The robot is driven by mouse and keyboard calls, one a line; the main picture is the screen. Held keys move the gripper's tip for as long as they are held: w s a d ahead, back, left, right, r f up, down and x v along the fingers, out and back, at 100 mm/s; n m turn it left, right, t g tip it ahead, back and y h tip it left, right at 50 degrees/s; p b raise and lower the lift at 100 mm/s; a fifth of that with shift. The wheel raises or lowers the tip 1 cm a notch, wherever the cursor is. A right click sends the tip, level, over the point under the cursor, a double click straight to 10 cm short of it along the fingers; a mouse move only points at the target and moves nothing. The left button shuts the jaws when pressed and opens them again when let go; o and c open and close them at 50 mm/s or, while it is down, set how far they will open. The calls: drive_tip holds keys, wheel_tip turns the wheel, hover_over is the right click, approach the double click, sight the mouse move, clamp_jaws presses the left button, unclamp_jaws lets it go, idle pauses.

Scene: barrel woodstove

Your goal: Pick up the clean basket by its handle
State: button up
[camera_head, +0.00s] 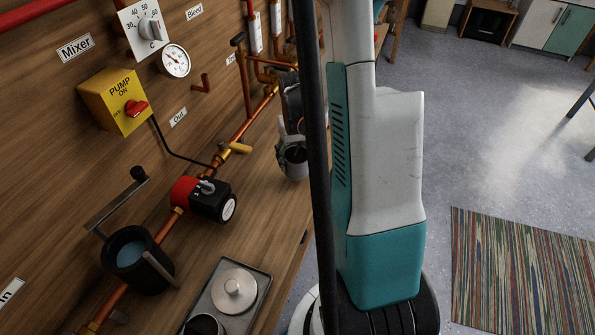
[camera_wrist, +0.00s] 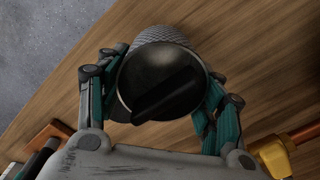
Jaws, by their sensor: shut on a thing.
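In the wrist view, my gripper (camera_wrist: 162,67) has its two teal-and-grey fingers on either side of a round metal piece, which I take for the clean basket (camera_wrist: 150,62). Its near end is dark and smooth with a black bar like a handle (camera_wrist: 165,95) across it. A grey textured side shows at its far edge. The fingers close around the piece; their exact contact with the handle is hidden. In the head view, my gripper (camera_head: 292,158) is low over the bench's right edge, partly behind a dark pole, and the basket is hard to make out there.
A dark open housing (camera_head: 130,258) with pale liquid stands at lower left. A red-and-black pump (camera_head: 203,198) sits on the copper pipe (camera_head: 243,130). The grey floor right of my body is mostly clear, with a striped rug (camera_head: 520,275).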

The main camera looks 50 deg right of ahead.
sight(296, 150)
drive_tip(key=shift+r, duration=0.1)
drive_tip(key=shift+r+p, duration=1.05)
drive_tip(key=shift+r, duration=0.4)
